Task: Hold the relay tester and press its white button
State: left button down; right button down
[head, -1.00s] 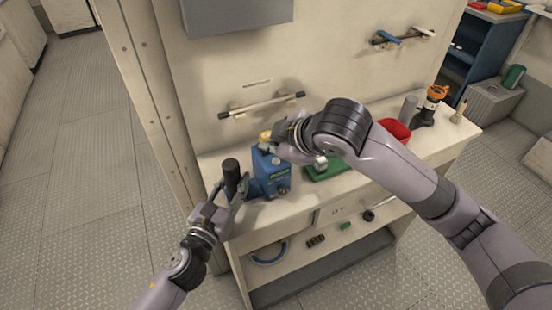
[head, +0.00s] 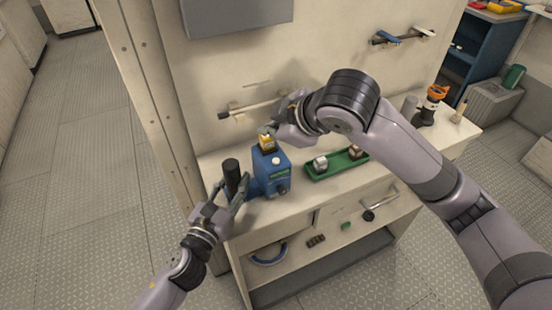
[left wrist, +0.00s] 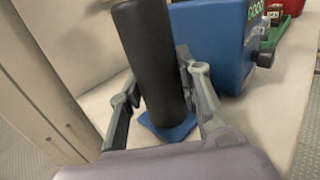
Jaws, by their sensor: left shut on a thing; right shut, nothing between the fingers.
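The relay tester (head: 268,180) is a blue box standing on the bench, with a black upright handle (head: 231,170) on its left side. My left gripper (head: 233,190) is shut on this handle; in the left wrist view the black handle (left wrist: 150,65) stands between the fingers, beside the blue box (left wrist: 215,45). A yellow-topped block (head: 267,144) sits on top of the tester. A small pale spot in front of it looks like the white button (head: 277,161). My right gripper (head: 270,130) is shut and empty, just above and behind the yellow block; whether it touches is unclear.
A green tray (head: 337,166) holding two small relay-like blocks lies right of the tester. A wall rail (head: 250,108) is behind the tester. Lower shelves hold small items.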

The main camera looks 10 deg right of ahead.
pick_arm(q)
jog(key=c, duration=1.1)
grip_release()
jog(key=shift+s, duration=0.1)
